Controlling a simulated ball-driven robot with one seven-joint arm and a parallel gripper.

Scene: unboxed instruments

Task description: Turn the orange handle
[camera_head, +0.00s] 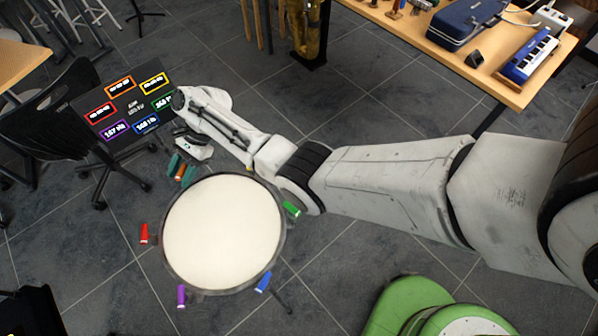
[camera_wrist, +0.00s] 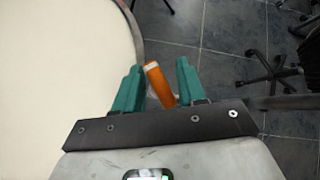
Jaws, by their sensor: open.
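The orange handle (camera_wrist: 161,86) sticks out beside the rim of a round drum with a white top (camera_wrist: 60,70). It has a pale band at its upper end and is slightly tilted in the wrist view. My gripper (camera_wrist: 158,66) is open, with one teal finger on each side of the handle and a visible gap on both sides. In the head view my gripper (camera_head: 181,169) is at the drum's (camera_head: 222,232) far rim, and only a small part of the orange handle (camera_head: 180,171) shows between the fingers.
Red (camera_head: 144,233), purple (camera_head: 181,296), blue (camera_head: 263,282) and green (camera_head: 291,209) handles surround the drum. A dark screen with coloured labels (camera_head: 133,107) stands beyond, near a black chair (camera_head: 50,125). A wooden table (camera_head: 440,55) holds a blue case (camera_head: 465,25) and a small keyboard (camera_head: 529,56).

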